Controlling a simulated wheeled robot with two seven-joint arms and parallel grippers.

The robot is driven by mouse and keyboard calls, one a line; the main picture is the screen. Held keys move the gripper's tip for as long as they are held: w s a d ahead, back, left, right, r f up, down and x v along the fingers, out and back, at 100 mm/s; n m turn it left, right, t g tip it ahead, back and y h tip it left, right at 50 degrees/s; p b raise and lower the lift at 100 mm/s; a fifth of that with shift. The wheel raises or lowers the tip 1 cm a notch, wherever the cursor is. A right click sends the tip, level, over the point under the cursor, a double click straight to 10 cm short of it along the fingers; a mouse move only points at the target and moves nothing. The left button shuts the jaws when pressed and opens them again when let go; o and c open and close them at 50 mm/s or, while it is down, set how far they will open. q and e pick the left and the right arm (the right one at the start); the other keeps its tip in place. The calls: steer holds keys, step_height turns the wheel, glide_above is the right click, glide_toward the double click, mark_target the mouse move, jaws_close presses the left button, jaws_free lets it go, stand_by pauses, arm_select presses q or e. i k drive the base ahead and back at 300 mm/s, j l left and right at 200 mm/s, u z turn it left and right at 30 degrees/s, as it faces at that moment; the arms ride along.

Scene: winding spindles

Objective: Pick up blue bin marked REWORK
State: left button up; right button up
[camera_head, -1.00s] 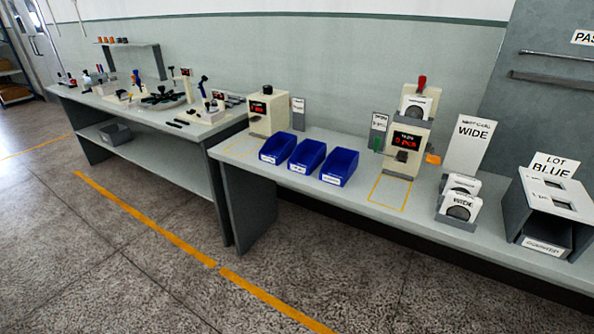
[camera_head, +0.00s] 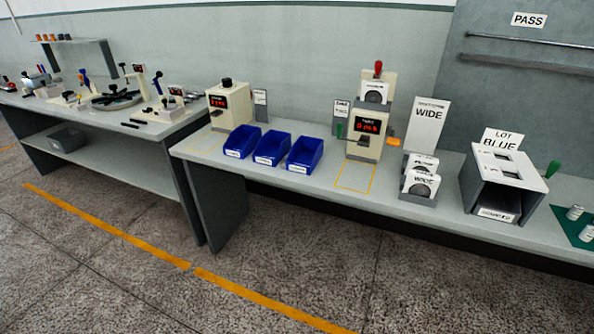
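Three blue bins stand side by side on the near bench: a left bin (camera_head: 242,141), a middle bin (camera_head: 272,148) and a right bin (camera_head: 305,154). Each has a white label on its front, too small to read, so I cannot tell which one is marked REWORK. No contents are visible in the bins. Neither of my grippers is in view.
A cream device (camera_head: 229,104) stands behind the left bin, and a taller one (camera_head: 367,130) stands right of the bins. Card holders (camera_head: 420,185) and a grey LOT BLUE box (camera_head: 500,180) stand further right. The floor (camera_head: 130,275) before the benches is clear.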

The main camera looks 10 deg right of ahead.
mark_target(273, 146)
steer(key=i+z, duration=0.15)
steer(key=i, duration=0.7)
steer(key=i+z, duration=0.2)
steer(key=i, duration=0.65)
steer(key=j, duration=0.1)
